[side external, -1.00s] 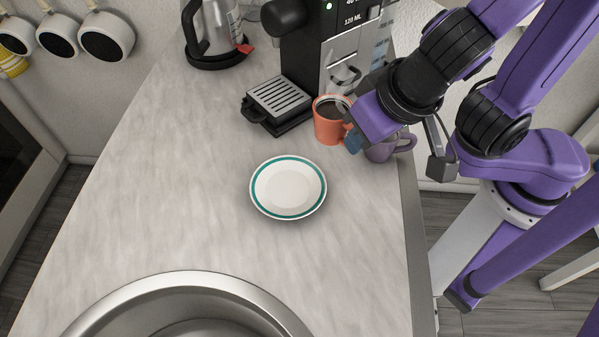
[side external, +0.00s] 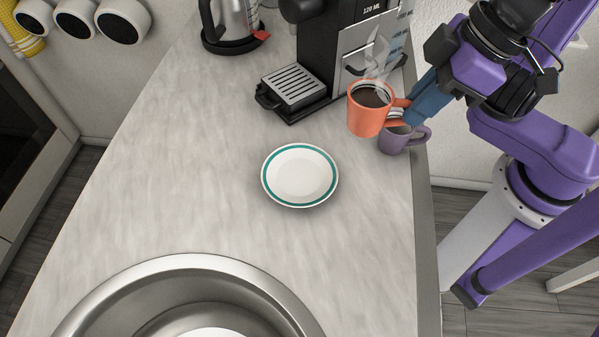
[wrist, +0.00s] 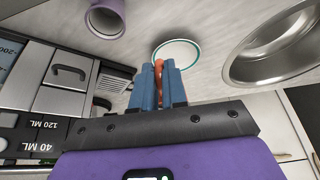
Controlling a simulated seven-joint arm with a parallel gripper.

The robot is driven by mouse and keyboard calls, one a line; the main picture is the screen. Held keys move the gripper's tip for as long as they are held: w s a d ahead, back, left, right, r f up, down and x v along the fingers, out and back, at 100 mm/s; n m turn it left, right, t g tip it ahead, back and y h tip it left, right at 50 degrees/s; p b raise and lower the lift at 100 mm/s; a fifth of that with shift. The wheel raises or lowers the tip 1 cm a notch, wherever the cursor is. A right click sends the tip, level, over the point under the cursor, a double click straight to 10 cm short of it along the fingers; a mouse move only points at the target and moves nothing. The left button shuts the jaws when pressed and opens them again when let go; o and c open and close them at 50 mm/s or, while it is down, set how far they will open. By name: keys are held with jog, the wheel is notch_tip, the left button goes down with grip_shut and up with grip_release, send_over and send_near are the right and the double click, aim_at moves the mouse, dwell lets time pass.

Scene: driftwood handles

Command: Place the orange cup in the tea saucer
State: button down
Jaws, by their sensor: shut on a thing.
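The orange cup (side external: 367,117) holds dark, steaming liquid and is upright, raised above the counter. My gripper (side external: 414,106) is shut on its handle, on the cup's right side in the side view. In the wrist view the blue fingers (wrist: 158,84) close around an orange strip of the handle (wrist: 158,70); most of the cup is hidden there. The tea saucer (side external: 300,176), white with a teal ring, lies empty on the counter, lower left of the cup. It also shows beyond the fingertips in the wrist view (wrist: 178,52).
A purple mug (side external: 393,143) stands just below and right of the orange cup. The coffee machine (side external: 330,50) with its drip tray (side external: 293,85) and a kettle (side external: 232,22) are at the back. A metal sink (side external: 100,307) is at the front. Counter around the saucer is clear.

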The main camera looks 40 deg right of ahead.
aim_at(382, 108)
jog(key=shift+s+d+r+n+g+y, duration=0.15)
jog(key=shift+s+d+r+n+g, duration=0.15)
jog(key=shift+s+d+n, duration=0.4)
jog(key=shift+s+d+r+n+g+y, duration=0.25)
jog(key=shift+d+r+n, duration=0.2)
jog(key=shift+n, duration=0.45)
jog(key=shift+s+d+r+n+g+y, duration=0.15)
jog(key=shift+s+d+r+n, duration=0.2)
jog(key=shift+s+d+n, duration=0.35)
jog(key=shift+w+a, duration=0.1)
jog(key=shift+w, duration=0.1)
jog(key=w+a+f, duration=0.1)
jog(key=w+a, duration=0.1)
jog(key=w+a+f, duration=0.3)
jog(key=w+a, duration=0.1)
jog(key=shift+w+a+f, duration=0.15)
jog(key=shift+w+a, duration=0.1)
jog(key=shift+a, duration=0.05)
jog(key=shift+w+x, duration=0.3)
jog(key=shift+x, duration=1.3)
jog(key=shift+w+x, duration=0.25)
jog(key=shift+x, duration=1.4)
jog(key=shift+w+x, duration=0.3)
jog(key=shift+x, duration=1.3)
jog(key=c, duration=1.2)
grip_release()
jog(key=shift+o, duration=0.2)
